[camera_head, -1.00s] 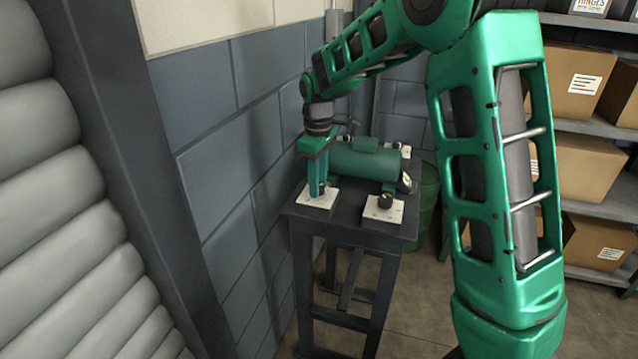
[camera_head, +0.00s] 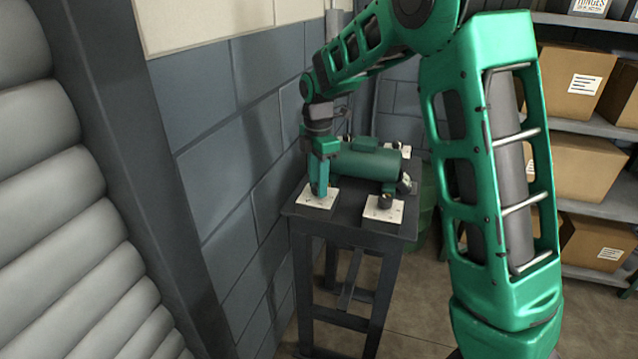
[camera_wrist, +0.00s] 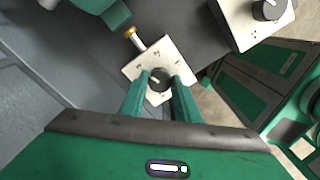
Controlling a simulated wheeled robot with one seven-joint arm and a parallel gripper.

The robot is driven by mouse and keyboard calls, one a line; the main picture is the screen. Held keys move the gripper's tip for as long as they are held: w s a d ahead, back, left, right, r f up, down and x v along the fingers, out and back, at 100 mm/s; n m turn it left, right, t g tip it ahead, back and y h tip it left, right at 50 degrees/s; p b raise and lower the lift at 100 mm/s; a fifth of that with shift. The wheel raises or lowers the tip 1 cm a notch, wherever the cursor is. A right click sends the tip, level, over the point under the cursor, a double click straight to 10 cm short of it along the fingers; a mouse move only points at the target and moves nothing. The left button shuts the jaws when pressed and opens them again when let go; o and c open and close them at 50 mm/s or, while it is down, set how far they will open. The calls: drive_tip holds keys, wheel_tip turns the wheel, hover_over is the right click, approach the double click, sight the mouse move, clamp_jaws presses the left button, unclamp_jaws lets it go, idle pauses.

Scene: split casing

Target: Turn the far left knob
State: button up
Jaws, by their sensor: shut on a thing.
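A dark knob (camera_wrist: 160,80) with a pale pointer line sits on a square white plate (camera_wrist: 137,70). In the head view this plate (camera_head: 310,203) lies at the near left corner of the dark table, and the knob there is mostly hidden by my gripper (camera_head: 319,190). My gripper points down, with its two green fingers shut on the knob's sides in the wrist view. Another dark knob (camera_head: 385,201) stands on a white plate (camera_head: 374,212) at the near right corner; it also shows in the wrist view (camera_wrist: 268,10).
A green cylindrical casing (camera_head: 357,168) lies on the table (camera_head: 345,229) behind the plates. Another white plate (camera_head: 404,151) is at the far right. A grey block wall (camera_head: 232,190) stands close on the left. Shelves with boxes (camera_head: 572,170) are at the right.

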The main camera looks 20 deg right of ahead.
drive_tip(key=shift+d+n, duration=0.1)
drive_tip(key=shift+n, duration=1)
drive_tip(key=o, duration=1)
drive_tip(key=shift+o, duration=0.2)
wheel_tip(320, 180, up, 11)
drive_tip(key=shift+f, duration=0.15)
